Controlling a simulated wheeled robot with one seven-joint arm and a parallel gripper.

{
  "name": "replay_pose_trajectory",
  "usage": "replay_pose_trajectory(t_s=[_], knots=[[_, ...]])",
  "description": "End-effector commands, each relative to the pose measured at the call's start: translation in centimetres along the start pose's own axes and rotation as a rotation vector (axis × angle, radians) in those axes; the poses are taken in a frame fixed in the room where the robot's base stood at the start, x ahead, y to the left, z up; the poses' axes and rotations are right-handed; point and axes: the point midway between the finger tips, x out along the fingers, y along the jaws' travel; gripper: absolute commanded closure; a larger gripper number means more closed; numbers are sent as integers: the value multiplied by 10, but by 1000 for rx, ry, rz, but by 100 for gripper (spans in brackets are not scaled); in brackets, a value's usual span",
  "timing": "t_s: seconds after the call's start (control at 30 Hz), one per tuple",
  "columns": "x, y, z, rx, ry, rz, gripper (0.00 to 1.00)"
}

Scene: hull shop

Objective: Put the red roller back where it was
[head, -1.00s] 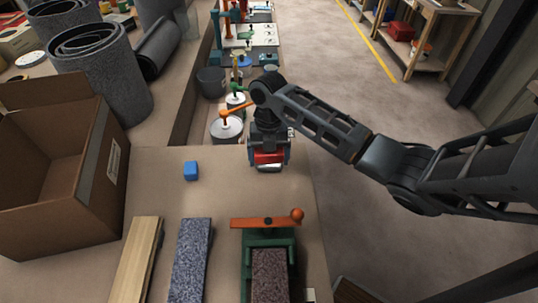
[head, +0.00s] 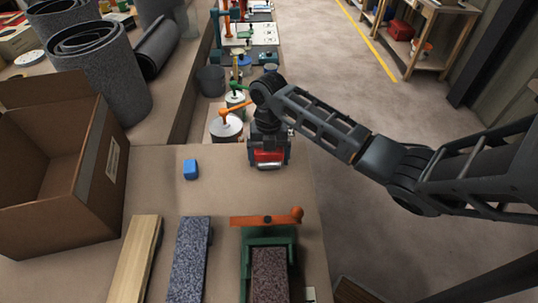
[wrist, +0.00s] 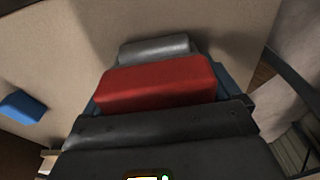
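The red roller (head: 268,155) is between the blue-sided fingers of my gripper (head: 269,160), over the far right part of the bench. In the wrist view the roller's red body (wrist: 157,83) fills the middle, with a finger at each side, and its grey metal front part (wrist: 154,48) sticks out beyond. My gripper looks shut on the roller. I cannot tell whether the roller touches the bench top or hangs just above it.
A blue cube (head: 191,169) lies to the left. In front are a wooden board (head: 135,262), a speckled blue-grey strip (head: 190,262) and a green clamp fixture (head: 254,270) with an orange bar (head: 262,220). An open cardboard box (head: 88,170) stands left. Bare bench (head: 225,190) lies between.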

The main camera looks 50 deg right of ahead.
Motion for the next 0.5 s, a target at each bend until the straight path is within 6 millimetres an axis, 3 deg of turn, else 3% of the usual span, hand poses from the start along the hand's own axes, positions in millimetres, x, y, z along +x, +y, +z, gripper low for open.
replay_pose_trajectory(t_s=[0.07, 0.23, 0.5], knots=[[7, 1, -4, -1, 14, -4, 0], [-10, 1, -5, -1, 12, -2, 0], [-69, 1, -2, -3, 5, 0, 0]])
